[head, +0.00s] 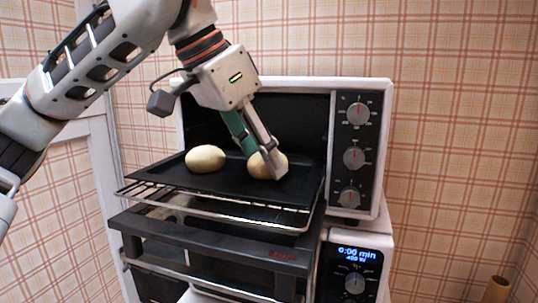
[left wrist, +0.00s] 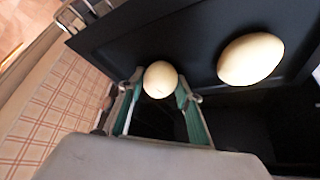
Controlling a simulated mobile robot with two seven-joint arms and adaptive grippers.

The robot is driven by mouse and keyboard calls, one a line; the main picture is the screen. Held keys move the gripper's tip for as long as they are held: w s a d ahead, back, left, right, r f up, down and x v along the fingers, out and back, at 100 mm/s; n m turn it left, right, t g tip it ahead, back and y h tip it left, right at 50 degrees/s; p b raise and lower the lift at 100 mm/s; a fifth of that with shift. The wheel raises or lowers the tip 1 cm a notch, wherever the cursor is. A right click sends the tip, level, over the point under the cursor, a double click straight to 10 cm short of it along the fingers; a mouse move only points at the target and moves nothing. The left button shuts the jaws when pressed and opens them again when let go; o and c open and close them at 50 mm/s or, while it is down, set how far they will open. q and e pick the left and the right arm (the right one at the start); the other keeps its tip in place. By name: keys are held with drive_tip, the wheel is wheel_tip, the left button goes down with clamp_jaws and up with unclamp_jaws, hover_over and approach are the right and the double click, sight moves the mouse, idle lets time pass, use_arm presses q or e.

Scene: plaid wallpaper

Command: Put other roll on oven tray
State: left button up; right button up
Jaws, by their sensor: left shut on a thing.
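Two pale rolls are at the black oven tray (head: 225,184). One roll (head: 205,159) lies free on the left part of the tray; it also shows in the left wrist view (left wrist: 251,59). The other roll (head: 281,160) is at the right part of the tray, between the fingers of my left gripper (head: 262,160). In the left wrist view my left gripper (left wrist: 160,88) is shut on this roll (left wrist: 160,79), one finger on each side. I cannot tell whether the held roll touches the tray. My right gripper is not in view.
The tray rests on a wire rack (head: 215,212) drawn out of the open oven (head: 360,130). The oven's knobs are on the right. Below is a second appliance with a lit display (head: 357,254). A brown cylindrical object (head: 497,290) stands at the lower right.

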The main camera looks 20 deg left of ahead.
use_arm(q)
drive_tip(key=shift+s+a+r, duration=0.1)
drive_tip(key=shift+s, duration=0.1)
drive_tip(key=o, duration=1.1)
drive_tip(key=shift+f, duration=0.2)
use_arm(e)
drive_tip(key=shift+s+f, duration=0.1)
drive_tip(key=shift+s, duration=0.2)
use_arm(q)
drive_tip(key=shift+r, duration=0.45)
drive_tip(key=v, duration=1.1)
drive_tip(key=shift+s+a+r, duration=0.1)
drive_tip(key=shift+s+r, duration=0.1)
drive_tip(key=shift+s, duration=0.05)
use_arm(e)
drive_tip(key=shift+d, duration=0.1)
